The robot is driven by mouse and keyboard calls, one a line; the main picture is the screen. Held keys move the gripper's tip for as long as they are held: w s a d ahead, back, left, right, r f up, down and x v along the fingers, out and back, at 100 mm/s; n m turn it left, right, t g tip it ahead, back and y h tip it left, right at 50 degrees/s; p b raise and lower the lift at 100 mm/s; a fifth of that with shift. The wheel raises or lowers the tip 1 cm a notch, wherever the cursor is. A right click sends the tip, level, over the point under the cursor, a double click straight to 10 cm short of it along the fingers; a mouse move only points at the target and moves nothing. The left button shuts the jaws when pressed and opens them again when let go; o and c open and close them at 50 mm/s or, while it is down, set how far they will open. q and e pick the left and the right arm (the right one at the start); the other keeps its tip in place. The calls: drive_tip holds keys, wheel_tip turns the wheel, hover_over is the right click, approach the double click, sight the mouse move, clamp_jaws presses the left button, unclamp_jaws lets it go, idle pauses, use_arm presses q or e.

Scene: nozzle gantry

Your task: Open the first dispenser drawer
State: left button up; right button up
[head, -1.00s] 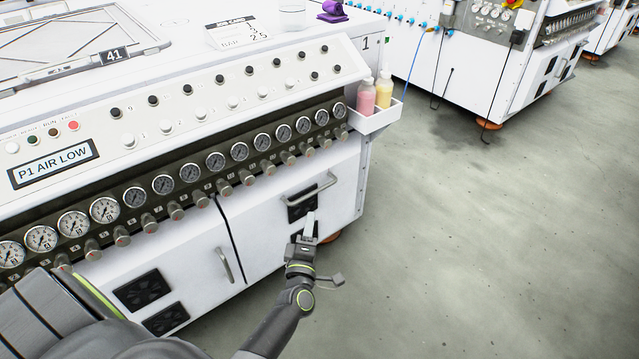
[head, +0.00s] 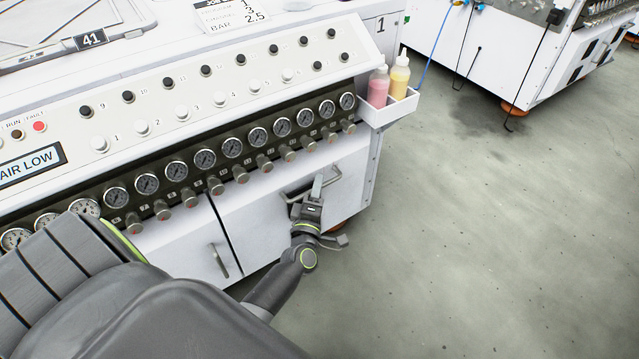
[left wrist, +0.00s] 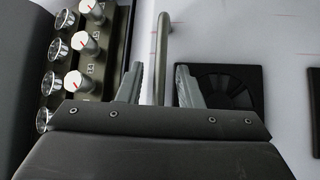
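The drawer front with the horizontal bar handle is a white panel (head: 262,210) below the right-hand gauges and looks flush with the cabinet. Its grey handle (head: 332,181) is partly hidden by my left gripper (head: 317,187). In the left wrist view the handle (left wrist: 161,55) runs between the two spread fingers of my left gripper (left wrist: 158,85), with gaps at both sides. The gripper is open; I cannot tell whether a finger touches the bar. My right gripper is not in view.
A row of gauges and red-tipped knobs (head: 240,174) sits just above the handle. A side tray (head: 390,111) holds a pink bottle (head: 378,88) and a yellow bottle (head: 399,78). A door with a vertical handle (head: 219,261) is to the left. Grey floor at right is clear.

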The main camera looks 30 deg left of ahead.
use_arm(q)
clamp_jaws()
drive_tip(key=shift+s, duration=0.1)
idle(0.3)
